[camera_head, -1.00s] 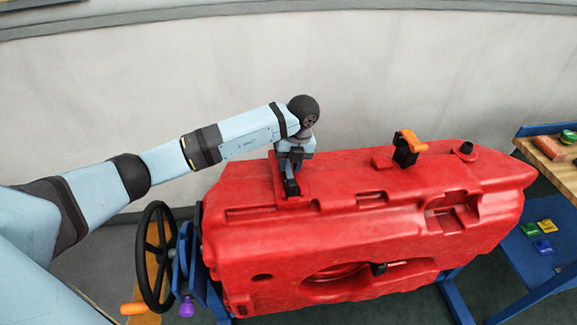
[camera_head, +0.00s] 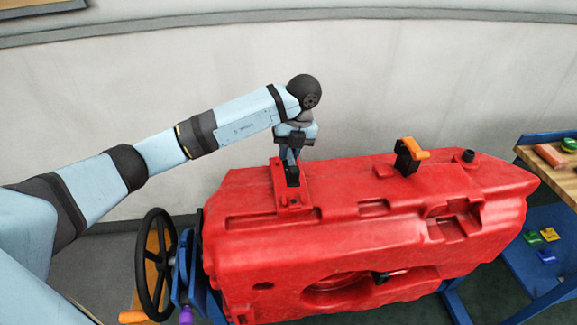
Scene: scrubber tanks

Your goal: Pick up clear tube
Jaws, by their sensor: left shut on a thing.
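My left gripper (camera_head: 292,178) is over the top left of the red tank (camera_head: 350,235), at a raised red block (camera_head: 291,203). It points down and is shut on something. What it holds is hidden by the dark fingers or too small to make out. I cannot make out a clear tube anywhere in view. My right gripper is not in view.
An orange-handled black valve (camera_head: 410,153) and a black cap (camera_head: 468,156) stand on the tank's top. A black handwheel (camera_head: 157,264) is at the left end. A blue-framed bench (camera_head: 550,232) holds small coloured blocks at right. The wall behind is bare.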

